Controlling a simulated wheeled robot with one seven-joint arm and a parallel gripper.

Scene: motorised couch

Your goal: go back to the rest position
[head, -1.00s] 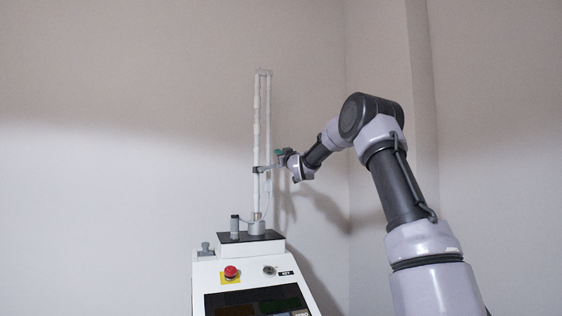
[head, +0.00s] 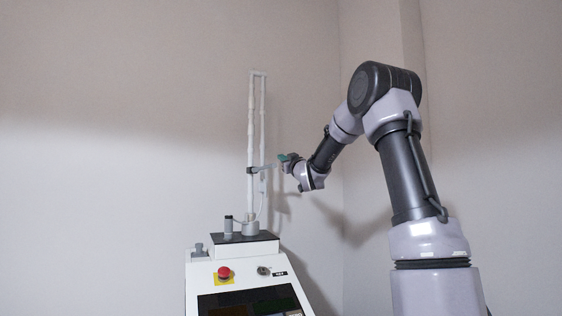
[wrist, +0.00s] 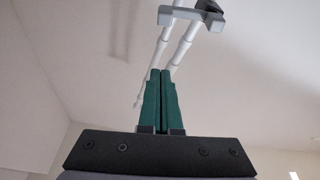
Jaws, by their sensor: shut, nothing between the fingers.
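My gripper (wrist: 160,75) is shut and empty, its two green fingers pressed together in the wrist view. In the head view my gripper (head: 283,158) is small, at the end of my bent arm, just right of a white upright pole frame (head: 251,130). In the wrist view the white poles (wrist: 180,45) rise behind the fingertips, and the grey bracket (wrist: 192,17) lies beyond the tips. I cannot tell the exact gap between fingertips and bracket.
The poles stand on a white console (head: 205,278) with a red button (head: 224,272), a key switch (head: 263,270) and a dark screen. A small grey cylinder (head: 228,224) stands by the pole base. Plain walls are behind; the space left of the console looks clear.

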